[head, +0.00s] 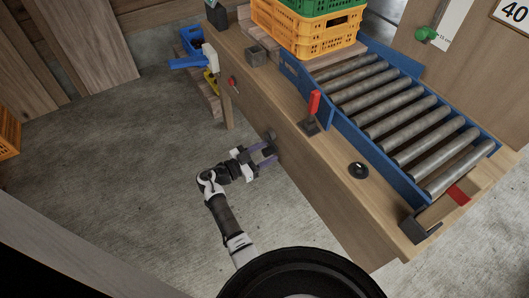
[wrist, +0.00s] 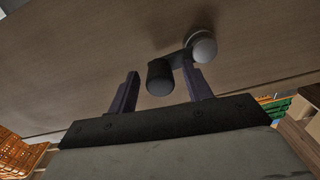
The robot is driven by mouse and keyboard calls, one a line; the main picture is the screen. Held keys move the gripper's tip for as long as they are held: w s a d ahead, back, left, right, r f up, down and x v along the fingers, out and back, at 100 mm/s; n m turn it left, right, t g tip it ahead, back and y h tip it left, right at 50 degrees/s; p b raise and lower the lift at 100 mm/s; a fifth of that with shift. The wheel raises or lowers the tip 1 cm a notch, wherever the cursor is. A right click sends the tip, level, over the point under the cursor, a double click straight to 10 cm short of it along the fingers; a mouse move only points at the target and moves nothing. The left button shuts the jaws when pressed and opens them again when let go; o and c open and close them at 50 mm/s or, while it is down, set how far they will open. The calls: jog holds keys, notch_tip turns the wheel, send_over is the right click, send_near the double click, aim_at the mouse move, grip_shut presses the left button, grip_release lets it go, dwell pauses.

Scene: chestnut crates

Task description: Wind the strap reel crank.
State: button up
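The crank (head: 270,136) is a dark arm on the wooden front panel of the bench. In the wrist view its round grey hub (wrist: 203,46) sits against the panel, and a black cylindrical handle (wrist: 160,78) stands out from the lower left end of the arm. My gripper (head: 266,151) is beside the panel at the crank. Its two purple fingers are apart, one on each side of the handle in the wrist view (wrist: 160,84). A gap shows on the left of the handle; contact on the right cannot be told. The reel itself is not visible.
A red button (head: 232,83) is on the panel. Blue and yellow gear (head: 190,60) stands behind.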

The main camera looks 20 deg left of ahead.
grip_shut()
jog(key=shift+r, duration=0.1)
